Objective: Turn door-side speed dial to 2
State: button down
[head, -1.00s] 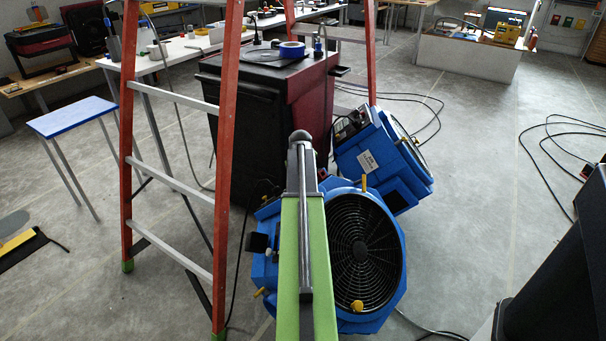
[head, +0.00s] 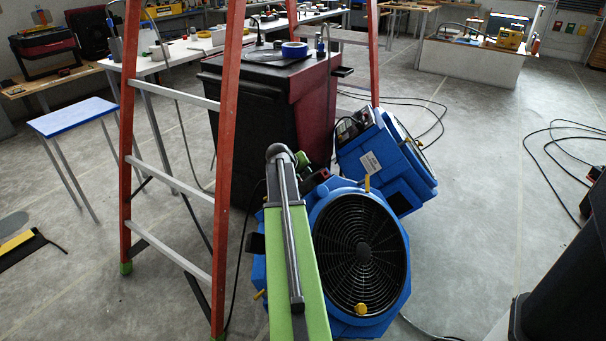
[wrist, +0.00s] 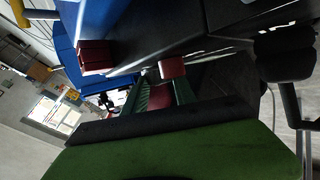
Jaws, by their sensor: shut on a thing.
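The near blue air mover (head: 385,290) stands on the floor with its round black grille facing me. My green arm reaches over its left side. My gripper (head: 312,175) is at the top rear of this blower, partly hidden behind the end of my arm. In the wrist view, a green finger and two dark red blocks that look like finger pads (wrist: 134,64) show against the blower's dark panel and blue housing (wrist: 105,18). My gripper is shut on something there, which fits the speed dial. The dial itself and its pointer are hidden.
A second blue air mover (head: 385,165) leans tilted just behind the near one. An orange ladder (head: 228,130) stands close on the left, and a dark red-and-black cabinet (head: 255,125) is behind. Black cables (head: 560,150) lie on the right floor. Floor between is open.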

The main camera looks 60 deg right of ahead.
jog(key=c, duration=1)
grip_release()
jog(key=p+v, duration=1.2)
jog(key=v, duration=0.5)
jog(key=shift+a+r+p, duration=0.1)
jog(key=shift+r+p, duration=0.1)
jog(key=shift+p, duration=0.1)
